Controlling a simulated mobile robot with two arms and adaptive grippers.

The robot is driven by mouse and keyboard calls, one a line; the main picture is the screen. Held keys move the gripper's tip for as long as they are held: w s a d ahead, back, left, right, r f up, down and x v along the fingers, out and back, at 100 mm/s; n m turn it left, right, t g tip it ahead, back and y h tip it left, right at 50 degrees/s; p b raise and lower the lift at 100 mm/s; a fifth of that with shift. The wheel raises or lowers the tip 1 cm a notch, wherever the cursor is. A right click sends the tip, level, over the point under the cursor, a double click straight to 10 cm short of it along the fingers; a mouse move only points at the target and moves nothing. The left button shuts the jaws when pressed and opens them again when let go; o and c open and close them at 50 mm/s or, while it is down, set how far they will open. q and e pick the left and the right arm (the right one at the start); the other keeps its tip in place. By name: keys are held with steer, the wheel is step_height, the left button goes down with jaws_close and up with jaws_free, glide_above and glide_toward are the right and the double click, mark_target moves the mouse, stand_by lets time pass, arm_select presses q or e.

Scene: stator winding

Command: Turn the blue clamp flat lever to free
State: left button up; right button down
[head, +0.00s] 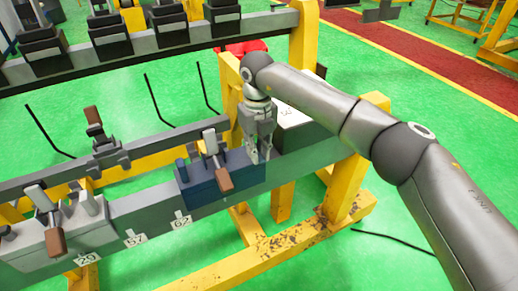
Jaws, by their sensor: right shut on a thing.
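The blue clamp (195,192) is a blue block on the long grey beam, near the beam's right end. A brown-handled lever (223,180) hangs over its front, with a pale upright plate (210,142) behind it. A short blue peg (182,169) stands at its left. My right gripper (260,155) points down at the clamp's right end. It is shut on the flat lever there, which the fingers mostly hide, so I cannot tell the lever's angle. My left gripper is not in view.
A grey clamp (28,247) with a similar brown handle (56,242) sits further left on the beam, above numbered tags. Another clamp (105,150) is on the rail behind. A pale box (295,112) and yellow frame posts (345,195) stand close to my right arm.

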steer(key=c, duration=1.4)
jaws_free()
steer(key=shift+r, duration=0.1)
step_height(320, 180, up, 12)
steer(key=shift+f, duration=0.1)
